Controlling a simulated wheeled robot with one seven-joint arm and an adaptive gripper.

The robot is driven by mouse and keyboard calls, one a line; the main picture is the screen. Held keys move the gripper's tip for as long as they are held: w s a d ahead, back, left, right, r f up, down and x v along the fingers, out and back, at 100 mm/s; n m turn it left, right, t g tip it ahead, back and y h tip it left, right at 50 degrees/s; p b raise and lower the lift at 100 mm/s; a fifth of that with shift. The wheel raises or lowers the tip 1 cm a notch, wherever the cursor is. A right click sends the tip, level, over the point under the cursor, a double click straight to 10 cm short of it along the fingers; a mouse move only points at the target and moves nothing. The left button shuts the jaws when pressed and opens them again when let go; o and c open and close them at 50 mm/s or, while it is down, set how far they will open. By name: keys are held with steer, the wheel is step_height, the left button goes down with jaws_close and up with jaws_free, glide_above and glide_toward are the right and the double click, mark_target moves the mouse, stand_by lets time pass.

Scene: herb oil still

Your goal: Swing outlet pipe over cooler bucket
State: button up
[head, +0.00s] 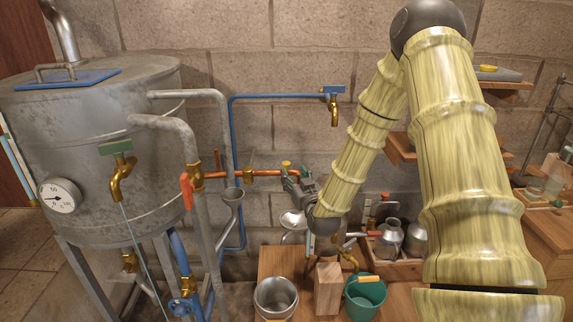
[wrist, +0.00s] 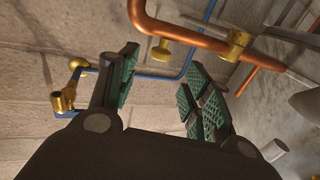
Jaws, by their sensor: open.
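The outlet pipe (head: 268,173) is a copper tube running right from a brass joint beside the still, roughly level. In the wrist view the copper pipe (wrist: 195,34) crosses beyond my fingertips and bends at its left end, with a small brass knob (wrist: 160,50) near the bend. My gripper (head: 292,180) is at the pipe's right end in the head view. In the wrist view my gripper (wrist: 164,85) is open, with nothing between its green pads. Two buckets stand below: a grey metal one (head: 275,298) and a green one (head: 365,298). I cannot tell which is the cooler bucket.
The large metal still (head: 100,120) stands at left with a gauge (head: 60,197). A blue pipe with a brass tap (head: 334,108) runs along the wall. A wooden block (head: 328,288) stands between the buckets.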

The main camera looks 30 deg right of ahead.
mark_target(288, 166)
steer(key=p+x, duration=0.1)
steer(key=x, duration=0.8)
steer(key=shift+p, duration=0.3)
jaws_close()
